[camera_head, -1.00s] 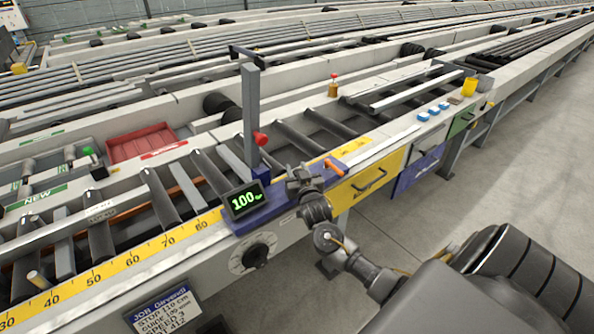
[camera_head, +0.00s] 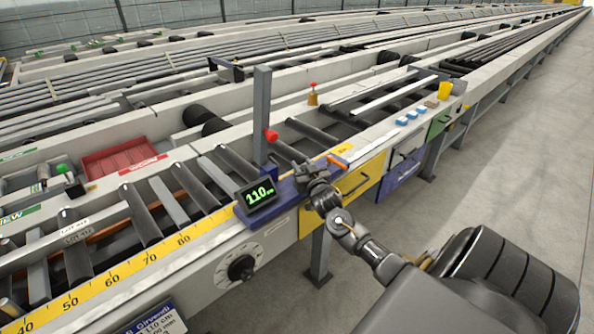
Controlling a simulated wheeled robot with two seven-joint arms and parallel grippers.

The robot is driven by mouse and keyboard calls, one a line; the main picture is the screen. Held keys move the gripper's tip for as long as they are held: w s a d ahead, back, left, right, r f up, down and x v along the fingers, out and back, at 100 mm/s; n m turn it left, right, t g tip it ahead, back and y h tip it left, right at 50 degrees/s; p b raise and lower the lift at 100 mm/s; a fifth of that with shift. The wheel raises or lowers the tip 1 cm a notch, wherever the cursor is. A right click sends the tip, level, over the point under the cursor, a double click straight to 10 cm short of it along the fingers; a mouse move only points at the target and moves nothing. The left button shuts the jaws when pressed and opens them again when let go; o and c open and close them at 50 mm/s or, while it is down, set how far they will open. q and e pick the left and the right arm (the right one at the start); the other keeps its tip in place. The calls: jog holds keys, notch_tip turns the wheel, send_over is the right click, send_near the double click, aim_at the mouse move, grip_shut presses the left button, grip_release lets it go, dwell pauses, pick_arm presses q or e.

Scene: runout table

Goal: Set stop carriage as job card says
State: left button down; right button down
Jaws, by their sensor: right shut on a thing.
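The stop carriage (camera_head: 286,207) is a blue base on the table's front rail with an upright grey post (camera_head: 262,110), a red knob (camera_head: 271,135) and an orange lever (camera_head: 337,160). Its green-lit display (camera_head: 259,194) reads 110. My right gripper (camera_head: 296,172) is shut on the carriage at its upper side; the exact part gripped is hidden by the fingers. My left gripper is out of view.
A yellow scale (camera_head: 130,267) runs along the rail left of the carriage. A round dial (camera_head: 240,267) is below it. Yellow (camera_head: 358,187) and blue drawers (camera_head: 400,176) are to the right. A red tray (camera_head: 123,160) lies behind the rollers. Open floor is at right.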

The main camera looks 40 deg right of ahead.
jog(key=c, duration=0.9)
grip_release()
jog(key=shift+c, duration=0.2)
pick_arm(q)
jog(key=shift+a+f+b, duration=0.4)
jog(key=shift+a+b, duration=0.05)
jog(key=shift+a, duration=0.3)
pick_arm(e)
jog(key=v, duration=1)
jog(key=shift+s, duration=0.4)
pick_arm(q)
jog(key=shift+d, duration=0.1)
pick_arm(e)
jog(key=shift+a, duration=0.15)
